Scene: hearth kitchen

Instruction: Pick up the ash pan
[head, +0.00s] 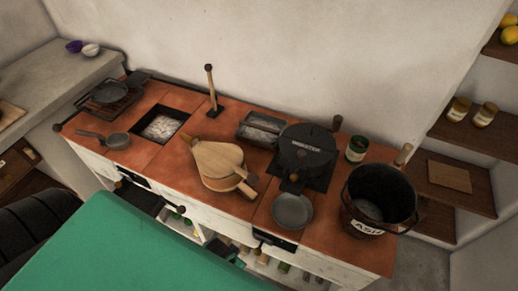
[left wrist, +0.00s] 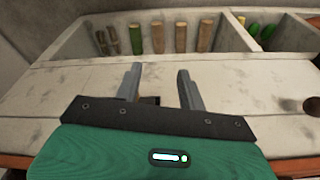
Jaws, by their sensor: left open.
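A grey rectangular metal pan (head: 244,131) holding pale ash sits on the orange tiled stove top, left of the black round iron; it looks like the ash pan. My left gripper (left wrist: 158,85) is open and empty in the left wrist view. Its two grey fingers point at a worn white surface of the stove front, apart from the pan. A small dark brown thing shows partly between the fingers; I cannot tell what it is. The pan is not in the left wrist view. My right gripper is in neither view.
A black bucket marked ASH (head: 365,224) stands at the right. Bellows (head: 217,160), a small grey bowl (head: 292,211), a green tin (head: 356,148) and an ash-filled square opening (head: 161,127) are around the pan. Below, compartments hold several wooden sticks (left wrist: 181,38).

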